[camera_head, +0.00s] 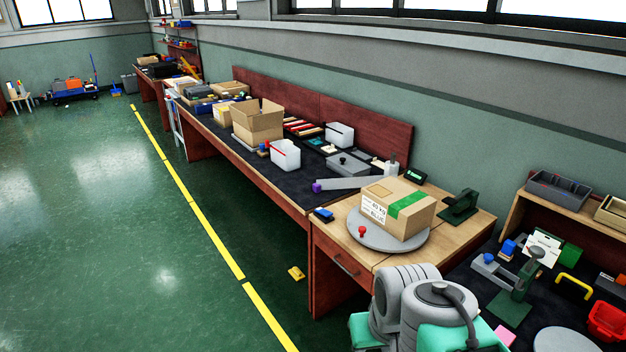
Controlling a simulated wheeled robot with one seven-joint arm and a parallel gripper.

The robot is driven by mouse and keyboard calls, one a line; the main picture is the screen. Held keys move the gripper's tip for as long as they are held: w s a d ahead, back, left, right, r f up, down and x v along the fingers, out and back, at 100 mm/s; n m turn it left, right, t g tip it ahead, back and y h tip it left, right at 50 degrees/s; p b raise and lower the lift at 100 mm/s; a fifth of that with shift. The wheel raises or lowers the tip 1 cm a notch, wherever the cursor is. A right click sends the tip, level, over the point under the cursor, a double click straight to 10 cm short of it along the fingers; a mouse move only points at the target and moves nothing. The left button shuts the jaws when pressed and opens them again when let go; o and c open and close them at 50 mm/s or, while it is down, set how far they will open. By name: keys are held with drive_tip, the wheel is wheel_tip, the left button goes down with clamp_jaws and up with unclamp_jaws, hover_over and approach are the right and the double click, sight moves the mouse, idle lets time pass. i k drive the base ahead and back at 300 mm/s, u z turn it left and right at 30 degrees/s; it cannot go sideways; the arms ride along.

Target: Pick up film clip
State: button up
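I cannot tell which item is the film clip; many small parts lie on the benches and are too small to name surely. A small yellow piece (296,273) lies alone on the green floor, right of the yellow line. A small blue and dark item (323,214) sits at the left corner of the near wooden table. A yellow handle-shaped piece (574,287) is on the dark bench at the right. My gripper is not in view; grey and teal links of my arm show at the bottom and hide part of the near table and bench.
A taped carton (405,209) sits on a grey round plate (357,236) on the wooden table (330,252). An open carton (258,120) and white bins (286,155) stand on the long bench. A red bin (607,321) is at right. The floor at left is clear.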

sight(316, 186)
drive_tip(key=u, duration=0.8)
drive_tip(key=i, duration=1.2)
drive_tip(key=u, duration=0.75)
drive_tip(key=i, duration=1.3)
drive_tip(key=z, duration=0.6)
drive_tip(key=i, duration=0.55)
drive_tip(key=z, duration=0.25)
